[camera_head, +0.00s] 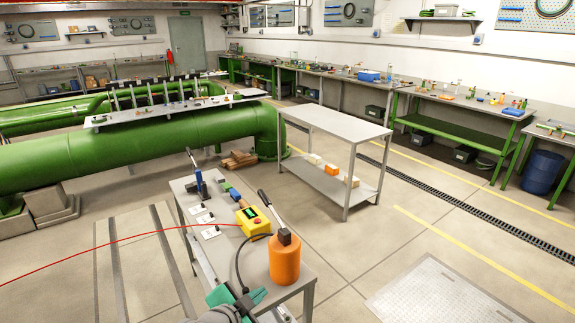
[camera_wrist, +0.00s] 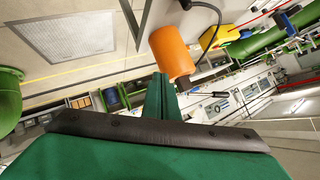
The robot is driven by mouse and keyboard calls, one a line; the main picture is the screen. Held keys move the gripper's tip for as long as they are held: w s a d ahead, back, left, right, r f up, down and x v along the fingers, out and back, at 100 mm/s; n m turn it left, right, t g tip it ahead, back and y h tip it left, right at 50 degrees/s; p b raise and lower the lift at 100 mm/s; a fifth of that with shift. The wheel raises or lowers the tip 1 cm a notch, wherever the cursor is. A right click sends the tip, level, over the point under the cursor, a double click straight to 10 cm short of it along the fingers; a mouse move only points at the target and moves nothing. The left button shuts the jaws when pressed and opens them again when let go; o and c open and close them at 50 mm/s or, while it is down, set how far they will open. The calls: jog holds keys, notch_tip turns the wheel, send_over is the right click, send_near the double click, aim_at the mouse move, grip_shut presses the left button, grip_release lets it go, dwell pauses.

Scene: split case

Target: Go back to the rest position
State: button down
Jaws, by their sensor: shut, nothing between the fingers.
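My gripper (camera_head: 240,298) is at the bottom centre of the head view, over the near end of the grey table. Its green fingers also show in the wrist view (camera_wrist: 160,98), where they are together with nothing between them. An orange cylinder (camera_head: 285,263) with a black top and lever stands upright on the table, to the right of my gripper. In the wrist view the orange cylinder (camera_wrist: 171,52) appears tilted, just beyond the fingertips. I cannot tell the exact gap between them.
The grey table (camera_head: 285,292) holds a yellow box (camera_head: 253,222) with a red button, black cable and small tools. An empty-topped grey cart (camera_head: 335,122) stands behind. A large green pipe (camera_head: 90,160) lies left. The floor at right is clear around a metal plate (camera_head: 440,292).

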jog(key=w+d+n+t, duration=0.1)
jog(key=d+n+t, duration=0.2)
jog(key=d, duration=0.3)
jog(key=s+d+f+n+t+y, duration=0.25)
jog(key=s+d+f+n, duration=0.35)
jog(key=s+f+n, duration=0.5)
jog(key=s+a+m+y, duration=0.1)
jog(key=s+a, duration=0.1)
jog(key=s, duration=1.2)
jog(key=s+a+f+m+y, duration=0.1)
jog(key=s+a, duration=0.1)
jog(key=s, duration=1.3)
jog(key=shift+a+f+m+g, duration=0.2)
jog(key=shift+a+m+g, duration=0.1)
jog(key=shift+g, duration=0.05)
